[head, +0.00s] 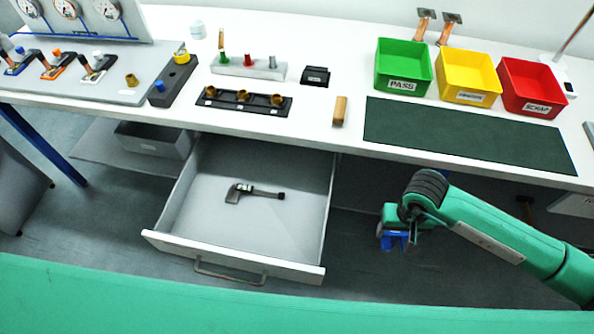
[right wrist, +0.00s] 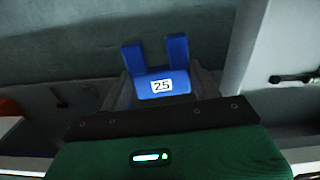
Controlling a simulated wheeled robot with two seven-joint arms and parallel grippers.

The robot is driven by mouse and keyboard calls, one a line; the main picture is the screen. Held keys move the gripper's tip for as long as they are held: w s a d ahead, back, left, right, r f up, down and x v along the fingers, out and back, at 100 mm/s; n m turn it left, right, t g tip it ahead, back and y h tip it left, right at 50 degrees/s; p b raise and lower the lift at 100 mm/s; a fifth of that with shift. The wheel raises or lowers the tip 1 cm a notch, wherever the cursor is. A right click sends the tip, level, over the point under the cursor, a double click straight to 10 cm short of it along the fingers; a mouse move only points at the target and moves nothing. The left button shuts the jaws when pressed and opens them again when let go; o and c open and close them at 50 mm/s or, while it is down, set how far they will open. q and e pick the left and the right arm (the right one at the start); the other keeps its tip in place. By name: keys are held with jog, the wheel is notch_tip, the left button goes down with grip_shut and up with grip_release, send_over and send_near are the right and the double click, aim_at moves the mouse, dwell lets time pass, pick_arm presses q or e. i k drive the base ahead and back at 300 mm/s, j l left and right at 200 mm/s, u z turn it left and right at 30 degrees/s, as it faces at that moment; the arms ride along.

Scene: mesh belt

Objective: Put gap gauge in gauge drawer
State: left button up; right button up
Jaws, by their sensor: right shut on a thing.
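The gap gauge is a blue U-shaped block (right wrist: 161,83) marked 25, seen close up in the right wrist view with its two prongs pointing away from the gripper. It also shows small and blue in the head view (head: 389,241). My right gripper (head: 397,230) is shut on it, in front of the bench and to the right of the drawer. The gauge drawer (head: 232,262) is pulled open under the bench. A dark tool like a caliper (head: 256,192) lies in it; the rest of its floor is bare. My left gripper is not in view.
The bench top above holds a dark green mat (head: 470,135), green (head: 403,84), yellow (head: 468,95) and red (head: 534,105) bins, and a small wooden block (head: 340,111). A grey bin (head: 153,147) stands left of the drawer. Open floor lies between drawer and right arm.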

aim_at(231, 225)
jog(key=j+z, duration=0.25)
jog(key=j, duration=0.45)
jog(key=j+z, duration=0.25)
jog(key=j, duration=0.45)
jog(key=k+j+z, duration=0.25)
jog(key=j, duration=0.45)
jog(key=j+z, duration=0.25)
jog(key=j, duration=0.5)
jog(key=j+z, duration=0.25)
jog(key=j, duration=0.5)
jog(key=k+j+z, duration=0.2)
jog(key=j, duration=0.55)
jog(key=j+z, duration=0.1)
jog(key=j, duration=0.55)
jog(key=k, duration=0.05)
